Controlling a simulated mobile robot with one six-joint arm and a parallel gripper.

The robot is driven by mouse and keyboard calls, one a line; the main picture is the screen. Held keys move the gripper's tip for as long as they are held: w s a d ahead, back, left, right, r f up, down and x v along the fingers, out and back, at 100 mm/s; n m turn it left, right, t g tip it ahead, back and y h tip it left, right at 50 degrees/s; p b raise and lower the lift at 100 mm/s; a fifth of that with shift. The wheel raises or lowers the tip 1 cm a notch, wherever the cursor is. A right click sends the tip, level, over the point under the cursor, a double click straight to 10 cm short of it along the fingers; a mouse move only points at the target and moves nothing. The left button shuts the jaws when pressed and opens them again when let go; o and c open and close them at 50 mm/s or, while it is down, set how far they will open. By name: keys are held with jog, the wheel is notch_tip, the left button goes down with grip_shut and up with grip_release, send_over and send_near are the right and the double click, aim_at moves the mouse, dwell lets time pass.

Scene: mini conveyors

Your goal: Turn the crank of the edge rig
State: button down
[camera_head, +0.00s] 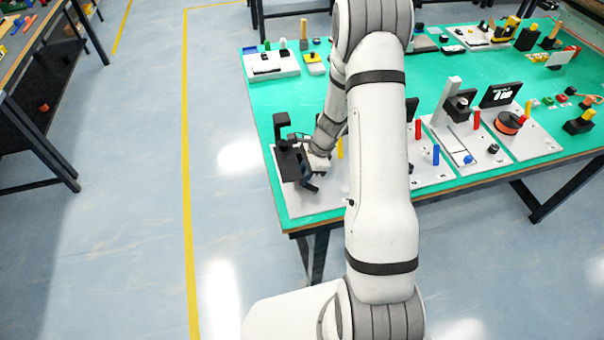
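My arm reaches over the green table, and my gripper (306,186) is low over a white base plate (308,207) at the table's near left corner. This plate appears to be the edge rig. A black upright part (282,124) stands behind the gripper, and dark parts overlap there. A yellow peg (340,148) shows just right of my wrist. I cannot pick out the crank; my gripper and arm hide much of the plate. Whether the fingers are open or touching anything is too small to tell.
Right of my arm stand more white rigs, one with red and blue pegs (436,154) and one with an orange spool (509,122). A white board (270,66) lies at the table's back left. The floor left of the table is clear up to another table (38,40).

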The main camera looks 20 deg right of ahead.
jog(key=shift+w+d+f+m+t+b, duration=0.2)
jog(key=shift+d+m+t+b, duration=0.2)
jog(key=shift+m+b, duration=0.5)
jog(key=shift+w+r+m, duration=0.1)
jog(key=shift+r+m, duration=0.1)
jog(key=shift+m, duration=0.3)
jog(key=c, duration=1.3)
grip_release()
jog(key=shift+o, duration=0.2)
jog(key=shift+d+r, duration=0.1)
jog(key=v, duration=0.7)
jog(key=shift+r, duration=0.25)
